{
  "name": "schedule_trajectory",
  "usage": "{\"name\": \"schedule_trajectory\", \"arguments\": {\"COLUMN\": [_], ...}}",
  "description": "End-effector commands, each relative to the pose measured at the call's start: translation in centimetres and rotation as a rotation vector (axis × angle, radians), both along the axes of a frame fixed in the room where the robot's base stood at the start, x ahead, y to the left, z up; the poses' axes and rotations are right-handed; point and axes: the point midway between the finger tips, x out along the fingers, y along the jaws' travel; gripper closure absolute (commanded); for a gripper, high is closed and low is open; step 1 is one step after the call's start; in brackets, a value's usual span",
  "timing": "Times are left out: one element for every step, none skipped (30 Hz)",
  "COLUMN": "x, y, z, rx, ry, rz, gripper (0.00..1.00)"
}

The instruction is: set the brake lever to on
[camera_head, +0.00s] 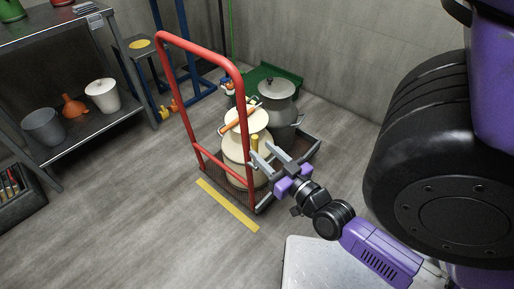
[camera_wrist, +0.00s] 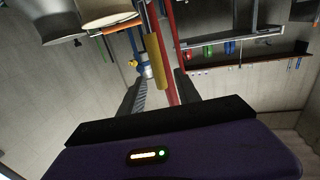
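A cart with a red frame handle (camera_head: 240,90) and a dark mesh deck (camera_head: 225,185) stands on the floor in the head view. A short yellow grip (camera_head: 254,143), which looks like the brake lever's handle, stands upright at its near side. In the wrist view the yellow grip (camera_wrist: 155,62) shows between and beyond the fingers, near the red tube (camera_wrist: 173,75). My gripper (camera_head: 263,152) is open beside the grip; I cannot tell whether it touches it. It also shows open in the wrist view (camera_wrist: 160,88). The lever's lower end is hidden.
A cream can (camera_head: 240,155) and a grey can (camera_head: 279,103) stand on the cart. A yellow floor strip (camera_head: 228,205) lies in front of it. A metal shelf (camera_head: 85,130) with a bucket, funnel and pot stands at the left. The floor between is clear.

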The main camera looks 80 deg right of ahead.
Motion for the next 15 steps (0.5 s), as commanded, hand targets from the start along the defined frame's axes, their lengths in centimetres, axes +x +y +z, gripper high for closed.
{"name": "schedule_trajectory", "arguments": {"x": [0.6, 0.9, 1.2, 1.4, 1.6, 1.8, 2.0, 2.1, 2.2, 2.3, 2.3, 2.3, 2.3, 2.3, 2.3], "y": [-0.5, -0.8, -1.1, -1.3, -1.5, -1.7, -1.8, -1.9, -2.0, -2.1, -2.1, -2.2, -2.2, -2.2, -2.2], "z": [0.0, 0.0, 0.0, 0.0, 0.0, 0.0, 0.0, 0.0, 0.0, 0.0, 0.0, 0.0, 0.0, 0.0, 0.0], "rx": [-0.001, -0.001, 0.0, 0.0, 0.0, 0.0, 0.001, 0.0, 0.0, 0.001, 0.001, 0.001, 0.001, 0.001, 0.001], "ry": [-0.004, -0.004, -0.003, -0.003, -0.003, -0.001, -0.001, 0.0, 0.0, 0.001, 0.001, 0.001, 0.001, 0.001, 0.001], "rz": [0.0, -0.001, -0.001, -0.001, -0.001, 0.0, 0.0, 0.0, 0.0, 0.0, 0.0, 0.0, 0.0, 0.0, 0.0], "gripper": [0.6, 0.6, 0.6, 0.6, 0.6, 0.6, 0.6, 0.6, 0.6, 0.6, 0.6, 0.6, 0.6, 0.6, 0.6]}}
